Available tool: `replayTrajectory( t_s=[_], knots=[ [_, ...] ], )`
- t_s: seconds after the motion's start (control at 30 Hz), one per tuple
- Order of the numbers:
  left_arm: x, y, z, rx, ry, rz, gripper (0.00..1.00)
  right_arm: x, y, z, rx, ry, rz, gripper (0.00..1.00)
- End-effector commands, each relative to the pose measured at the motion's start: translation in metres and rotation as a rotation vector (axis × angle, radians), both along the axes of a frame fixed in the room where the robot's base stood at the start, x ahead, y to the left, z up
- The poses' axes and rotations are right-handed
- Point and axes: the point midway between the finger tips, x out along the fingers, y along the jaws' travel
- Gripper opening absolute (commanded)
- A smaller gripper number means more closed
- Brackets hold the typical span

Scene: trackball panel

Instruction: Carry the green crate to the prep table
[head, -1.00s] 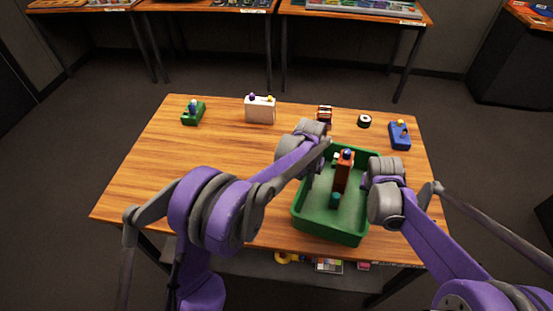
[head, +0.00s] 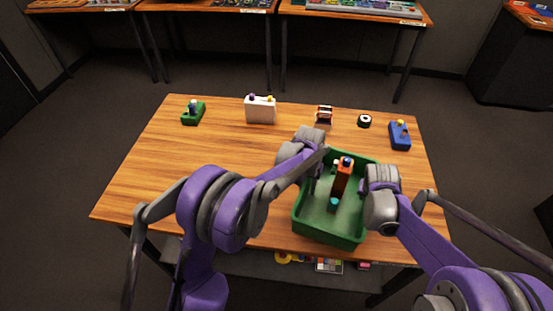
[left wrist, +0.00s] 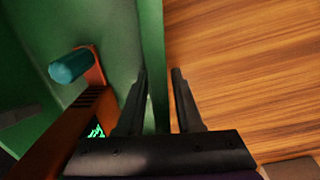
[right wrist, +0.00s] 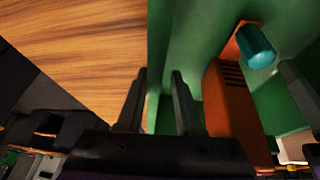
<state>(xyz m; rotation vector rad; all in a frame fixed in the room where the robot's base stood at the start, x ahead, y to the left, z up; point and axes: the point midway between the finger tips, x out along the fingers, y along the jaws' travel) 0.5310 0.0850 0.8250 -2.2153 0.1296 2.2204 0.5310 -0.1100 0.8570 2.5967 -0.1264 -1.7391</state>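The green crate (head: 318,232) sits over the right front part of the wooden table, between my two arms. An orange-red device (head: 343,178) with a teal part stands inside it. My right gripper (right wrist: 160,75) straddles the opposite wall in the same way. In the head view both sets of fingertips are hidden by my wrists. Whether the crate touches the tabletop is hard to tell. I cannot tell which table is the prep table.
On the wooden table (head: 150,180) stand a green joystick box (head: 193,113), a white box (head: 260,110), a striped item (head: 323,116), a dark round item (head: 364,121) and a blue box (head: 400,136). Loaded tables line the back. The table's left half is mostly clear.

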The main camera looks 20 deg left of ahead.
Motion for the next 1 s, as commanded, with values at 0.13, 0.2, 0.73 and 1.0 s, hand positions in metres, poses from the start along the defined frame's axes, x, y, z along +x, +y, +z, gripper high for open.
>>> replayTrajectory(
  t_s=[0.13, 0.2, 0.73, 1.0],
  knots=[
    [0.000, 0.000, 0.001, 0.000, 0.000, 0.000, 0.35, 0.000, 0.000, 0.000, 0.000, 0.000, 0.000, 0.35],
    [0.000, 0.000, 0.005, 0.000, 0.000, 0.000, 0.35, 0.000, 0.000, 0.000, 0.000, 0.000, 0.000, 0.35],
    [0.001, 0.006, 0.103, 0.000, 0.000, 0.000, 0.35, 0.000, 0.000, 0.000, 0.000, 0.000, 0.000, 0.35],
    [0.001, 0.007, 0.120, 0.000, 0.000, 0.000, 0.35, -0.003, 0.000, 0.007, 0.000, 0.000, 0.000, 0.35]
  ],
)
